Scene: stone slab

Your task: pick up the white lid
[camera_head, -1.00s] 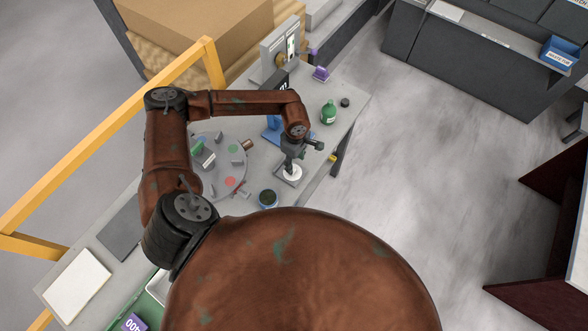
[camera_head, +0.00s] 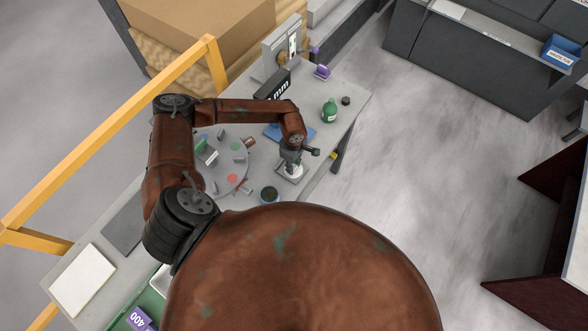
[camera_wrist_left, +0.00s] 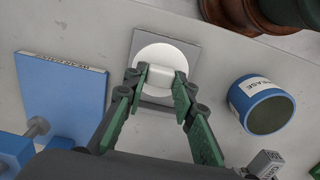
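The white lid (camera_wrist_left: 176,52) is a round disc with a raised knob, lying on a square grey plate (camera_wrist_left: 206,58) in the left wrist view. It also shows in the head view (camera_head: 291,174), partly covered by the left gripper. My left gripper (camera_wrist_left: 161,76) points down over the lid, its green-sided fingertips on either side of the knob. They look closed against the knob with no clear gap. The lid appears to rest on the plate. My right gripper is in neither view.
A blue cup (camera_wrist_left: 247,98) with a dark inside stands right of the plate. A blue book-like box (camera_wrist_left: 62,95) lies left of it. A round grey disc (camera_head: 222,175) with small items and a green bottle (camera_head: 329,112) are on the same slab.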

